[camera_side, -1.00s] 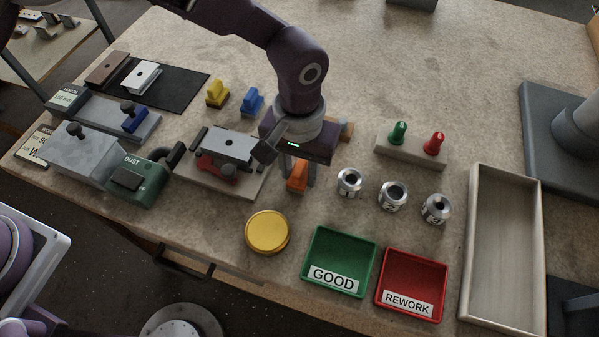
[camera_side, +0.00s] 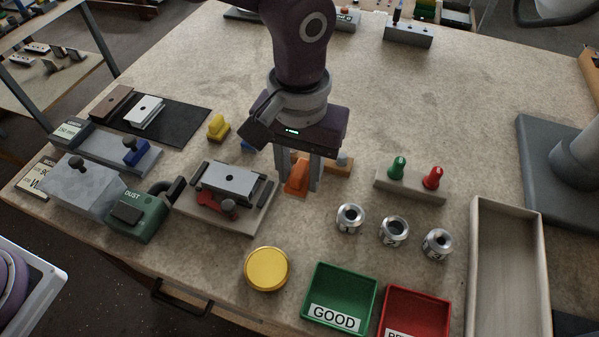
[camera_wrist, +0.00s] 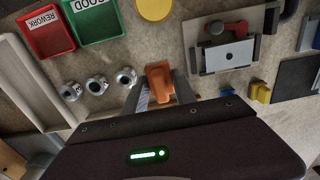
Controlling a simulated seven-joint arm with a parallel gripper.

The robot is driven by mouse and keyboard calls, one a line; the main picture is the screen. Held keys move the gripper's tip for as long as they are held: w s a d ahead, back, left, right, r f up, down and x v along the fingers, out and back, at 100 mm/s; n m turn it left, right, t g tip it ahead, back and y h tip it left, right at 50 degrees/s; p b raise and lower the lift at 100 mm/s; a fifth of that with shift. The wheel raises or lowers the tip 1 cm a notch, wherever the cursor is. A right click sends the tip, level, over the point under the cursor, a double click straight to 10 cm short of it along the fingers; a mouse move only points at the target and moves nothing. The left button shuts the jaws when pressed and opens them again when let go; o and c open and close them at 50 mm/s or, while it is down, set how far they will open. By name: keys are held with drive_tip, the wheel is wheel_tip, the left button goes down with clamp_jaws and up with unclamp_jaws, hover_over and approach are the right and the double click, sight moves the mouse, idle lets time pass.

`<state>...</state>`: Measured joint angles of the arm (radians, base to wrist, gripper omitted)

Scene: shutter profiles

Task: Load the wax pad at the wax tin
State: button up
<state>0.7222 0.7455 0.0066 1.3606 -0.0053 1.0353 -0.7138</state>
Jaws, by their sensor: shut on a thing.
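An orange pad with a raised grip (camera_side: 296,178) is between the fingers of my gripper (camera_side: 299,172), which is shut on it. In the wrist view the orange pad (camera_wrist: 158,80) also shows between the two fingers (camera_wrist: 159,92). Its height above the bench is hard to tell. A round yellow tin (camera_side: 267,268) stands in front of my gripper, near the bench's front edge, apart from the pad. Its top shows plain yellow. The tin is cut off at the top of the wrist view (camera_wrist: 155,8). No label names the tin or pad.
A fixture with a grey plate (camera_side: 228,180) and red clamp is left of my gripper. A yellow block (camera_side: 218,127) and a partly hidden blue block (camera_side: 247,146) stand behind it. Several metal cans (camera_side: 394,231), a green tray (camera_side: 341,290) and a red tray (camera_side: 415,312) are front right.

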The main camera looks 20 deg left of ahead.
clamp_jaws()
approach(267, 268)
wheel_tip(267, 268, down, 3)
drive_tip(key=shift+f, duration=1)
drive_tip(key=shift+f, duration=0.6)
idle(0.9)
wheel_tip(267, 268, up, 7)
idle(0.7)
